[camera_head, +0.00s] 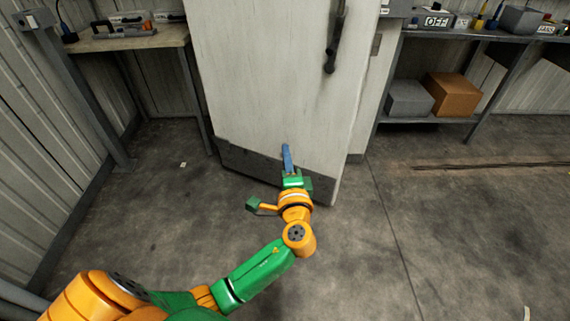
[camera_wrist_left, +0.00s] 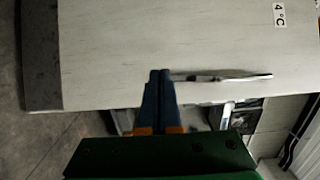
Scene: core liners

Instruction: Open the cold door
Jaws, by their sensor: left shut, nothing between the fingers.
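The cold door (camera_head: 270,70) is a pale, scuffed panel with a dark kick plate along its bottom. It stands at an angle, its right edge swung out towards me, so it looks partly open. Its dark handle (camera_head: 331,52) is near the right edge, high in the head view. In the left wrist view the door (camera_wrist_left: 150,35) appears sideways, with a 4°C label and the handle (camera_wrist_left: 240,76). My left gripper (camera_head: 286,148) is in front of the door's lower part, below the handle. Its blue fingers (camera_wrist_left: 160,73) are shut and empty, close to the door's edge; contact cannot be told.
A bench (camera_head: 130,40) with tools stands left of the door. A shelf unit (camera_head: 430,119) at the right holds a grey box (camera_head: 409,98) and a brown box (camera_head: 453,94).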

